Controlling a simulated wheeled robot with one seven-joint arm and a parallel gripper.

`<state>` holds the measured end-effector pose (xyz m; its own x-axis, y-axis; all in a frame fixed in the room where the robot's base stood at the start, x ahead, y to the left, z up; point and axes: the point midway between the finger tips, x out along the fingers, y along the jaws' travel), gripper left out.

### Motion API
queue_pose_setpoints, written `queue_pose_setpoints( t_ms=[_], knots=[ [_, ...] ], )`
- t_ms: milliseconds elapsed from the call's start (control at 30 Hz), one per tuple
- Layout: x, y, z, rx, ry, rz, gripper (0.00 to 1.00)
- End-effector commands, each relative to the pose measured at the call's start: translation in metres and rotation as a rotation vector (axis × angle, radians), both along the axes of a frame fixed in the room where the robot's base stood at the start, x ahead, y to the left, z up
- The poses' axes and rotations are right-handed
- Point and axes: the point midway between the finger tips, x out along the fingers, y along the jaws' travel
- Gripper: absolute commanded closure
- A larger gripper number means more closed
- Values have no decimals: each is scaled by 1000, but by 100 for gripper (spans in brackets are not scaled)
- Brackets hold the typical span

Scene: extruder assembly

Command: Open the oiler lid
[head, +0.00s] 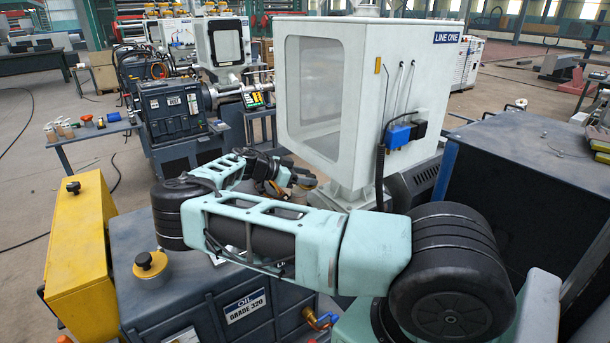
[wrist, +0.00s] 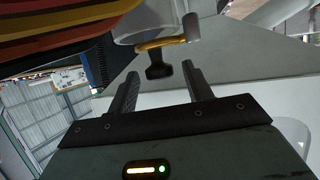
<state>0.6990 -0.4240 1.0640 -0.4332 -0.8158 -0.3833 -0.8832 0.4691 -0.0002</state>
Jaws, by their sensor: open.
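The wrist view appears upside down. It shows a clear, cup-like oiler (wrist: 150,30) with a gold-coloured rim or lid (wrist: 163,43). A black knob (wrist: 157,71) stands out from the lid toward my gripper. My gripper (wrist: 160,69) is open, and the knob's end appears between its two fingertips. No contact shows, and I cannot tell the exact depth. The lid appears to sit on the cup. In the head view my gripper (head: 303,181) is small and dark, in front of the white machine's base, and the oiler there is mostly hidden or too small to make out.
A white enclosure (head: 310,90) marked LINE ONE stands close behind my gripper. A dark oil tank (head: 180,290) with a yellow, black-knobbed cap (head: 150,263) and a yellow cabinet (head: 78,240) stand at front left. A dark cabinet (head: 530,160) is at right.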

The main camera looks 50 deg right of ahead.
Motion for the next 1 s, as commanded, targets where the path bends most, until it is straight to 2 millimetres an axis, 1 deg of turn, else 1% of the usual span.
queue_pose_setpoints(
  t_ms=[100,133,167,200,267,300,500,667,867,1000],
  knots=[
    [0,0,0,0,0,0,50],
    [0,0,0,0,0,0,52],
    [0,0,0,0,0,0,61],
    [0,0,0,0,0,0,72],
    [0,0,0,0,0,0,89],
    [0,0,0,0,0,0,93],
    [0,0,-1,0,0,8,93],
    [-1,-2,-2,0,-1,52,93],
    [-3,-6,-4,1,-1,171,93],
    [-3,-11,-5,0,-2,280,93]
  ],
)
